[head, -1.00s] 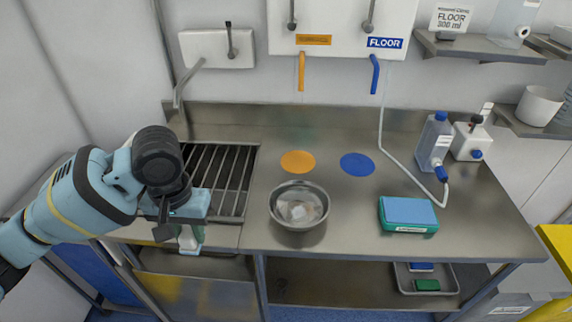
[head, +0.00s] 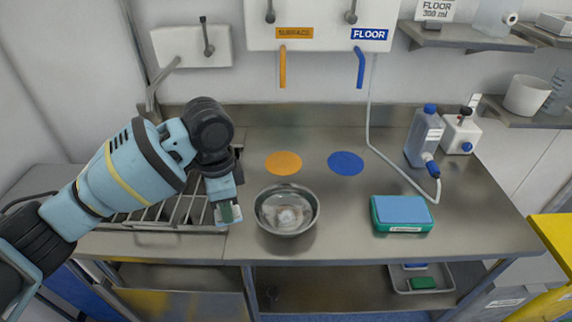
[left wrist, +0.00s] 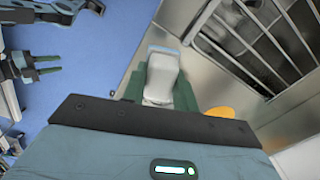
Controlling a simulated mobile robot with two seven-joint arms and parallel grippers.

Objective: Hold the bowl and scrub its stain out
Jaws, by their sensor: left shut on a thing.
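The metal bowl (head: 268,222) stands upright on the steel counter, with a pale whitish stain (head: 288,216) on its inside bottom. My left gripper (head: 228,213) is just left of the bowl, apart from it as far as I can tell. It is shut on a white scrubber (left wrist: 162,76) with a pale blue-grey end, held between green fingers in the left wrist view. In the head view the scrubber is mostly hidden by the gripper. My right gripper (left wrist: 46,64) shows only at the left of the left wrist view, its two fingers apart and empty.
A slatted drain grate (head: 150,215) lies left of the bowl. Orange (head: 283,163) and blue (head: 346,163) discs lie behind it. A teal box with a blue top (head: 402,210) is at the right, and a bottle with a hose (head: 424,138) stands behind. Counter around the bowl is clear.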

